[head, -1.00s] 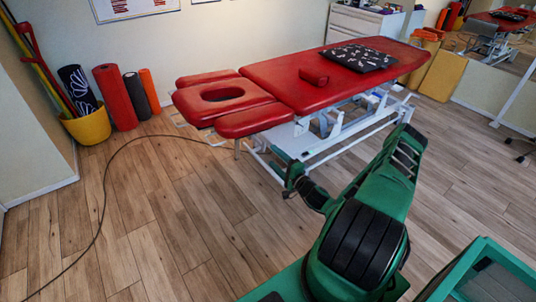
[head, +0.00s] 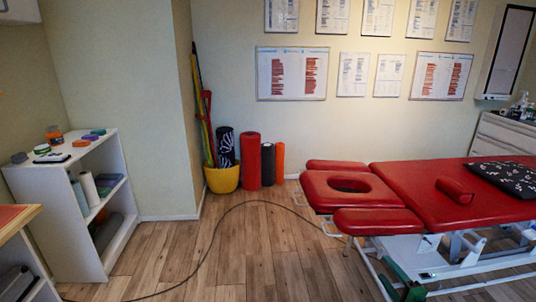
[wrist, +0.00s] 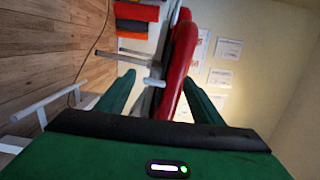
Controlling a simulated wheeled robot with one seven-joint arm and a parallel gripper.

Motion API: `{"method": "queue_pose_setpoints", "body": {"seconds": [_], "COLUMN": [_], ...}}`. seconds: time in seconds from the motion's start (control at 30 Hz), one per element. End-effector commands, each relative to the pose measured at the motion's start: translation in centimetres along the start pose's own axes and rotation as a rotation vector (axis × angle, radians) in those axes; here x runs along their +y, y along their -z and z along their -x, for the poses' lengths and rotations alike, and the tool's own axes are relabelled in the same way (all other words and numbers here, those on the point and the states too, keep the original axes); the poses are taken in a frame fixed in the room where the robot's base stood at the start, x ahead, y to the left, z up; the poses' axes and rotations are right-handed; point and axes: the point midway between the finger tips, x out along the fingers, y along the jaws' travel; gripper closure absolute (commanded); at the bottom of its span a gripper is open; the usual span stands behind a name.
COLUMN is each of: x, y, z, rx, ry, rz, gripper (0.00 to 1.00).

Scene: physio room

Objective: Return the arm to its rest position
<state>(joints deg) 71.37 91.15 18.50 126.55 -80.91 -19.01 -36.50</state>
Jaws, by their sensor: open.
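My gripper (wrist: 159,77) is open in the wrist view, its two green fingers spread apart with nothing held between them. In that sideways view, the red edge of the treatment table (wrist: 180,60) and a pale metal bar of its frame (wrist: 153,82) show beyond the fingers. In the head view, a green part of my arm's end shows at the bottom, in front of the frame of the red treatment table (head: 430,200). The rest of my arm is out of that view. I cannot tell the exact gap between gripper and table.
A red bolster (head: 455,190) and a dark patterned cushion (head: 510,178) lie on the table. A white shelf (head: 75,200) stands left. A yellow bucket (head: 222,180) and rolled mats (head: 252,160) stand by the wall. A cable (head: 215,222) crosses the otherwise clear floor.

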Motion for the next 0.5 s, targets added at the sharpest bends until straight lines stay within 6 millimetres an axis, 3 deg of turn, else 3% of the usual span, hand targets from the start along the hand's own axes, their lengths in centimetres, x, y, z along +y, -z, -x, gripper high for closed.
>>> {"method": "queue_pose_setpoints", "body": {"seconds": [0.23,0.5], "x": [-2.6,-3.9], "y": [-5.9,-10.7], "z": [-0.7,1.3], "rx": [-0.318,-0.623], "ry": [-0.088,-0.240], "rz": [0.180,0.353], "gripper": [0.39,0.39]}}
